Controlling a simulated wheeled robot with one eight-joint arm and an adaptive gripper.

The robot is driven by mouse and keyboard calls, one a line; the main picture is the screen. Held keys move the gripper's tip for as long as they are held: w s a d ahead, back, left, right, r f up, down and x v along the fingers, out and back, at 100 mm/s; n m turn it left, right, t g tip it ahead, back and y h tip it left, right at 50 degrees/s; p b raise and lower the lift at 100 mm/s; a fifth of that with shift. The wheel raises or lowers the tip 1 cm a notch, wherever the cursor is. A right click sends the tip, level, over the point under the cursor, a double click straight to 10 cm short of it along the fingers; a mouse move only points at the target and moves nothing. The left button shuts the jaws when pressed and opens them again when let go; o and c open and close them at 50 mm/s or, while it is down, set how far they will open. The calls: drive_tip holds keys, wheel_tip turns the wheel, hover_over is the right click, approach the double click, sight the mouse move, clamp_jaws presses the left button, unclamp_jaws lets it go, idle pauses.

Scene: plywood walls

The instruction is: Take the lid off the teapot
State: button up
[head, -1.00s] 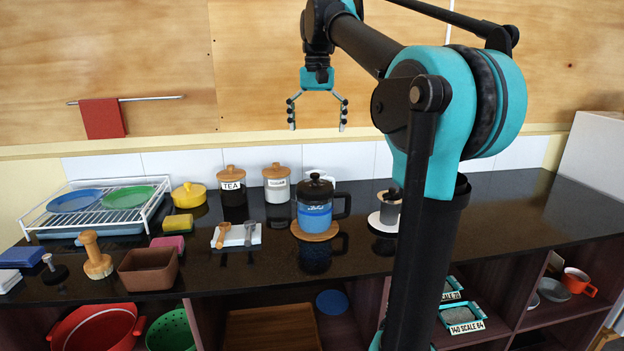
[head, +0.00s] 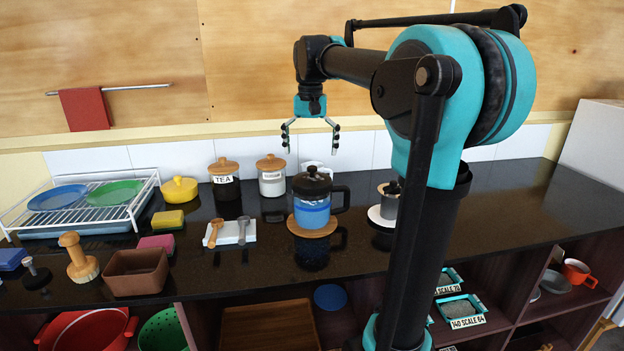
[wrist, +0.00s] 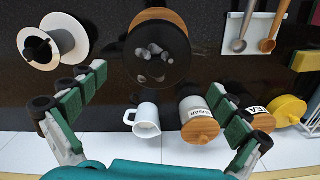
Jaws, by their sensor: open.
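The teapot (head: 312,213) looks like a blue pot with a black handle on a round wooden trivet (head: 298,228). Its black lid (head: 312,183) with a round knob sits on top. In the wrist view the dark lid (wrist: 152,60) shows from above, with the trivet rim (wrist: 160,14) around it. My gripper (head: 311,143) is open and empty, above the lid and apart from it. In the wrist view my gripper (wrist: 155,95) has its fingers spread on both sides, below the lid in the picture.
A grey pot (head: 389,203) on a white saucer stands to the right. Sugar (head: 271,180) and tea (head: 226,184) jars stand behind left, and a white jug (wrist: 145,120) is behind the teapot. Spoons lie on a white rest (head: 230,234). Dark counter at right is clear.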

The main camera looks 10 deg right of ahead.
sight(312, 167)
drive_tip(key=shift+w+d+f, duration=0.1)
drive_tip(key=shift+f, duration=1.5)
drive_tip(key=shift+w+d+f, duration=0.1)
drive_tip(key=shift+f, duration=1.45)
drive_tip(key=c, duration=1.4)
drive_tip(key=shift+o, duration=0.2)
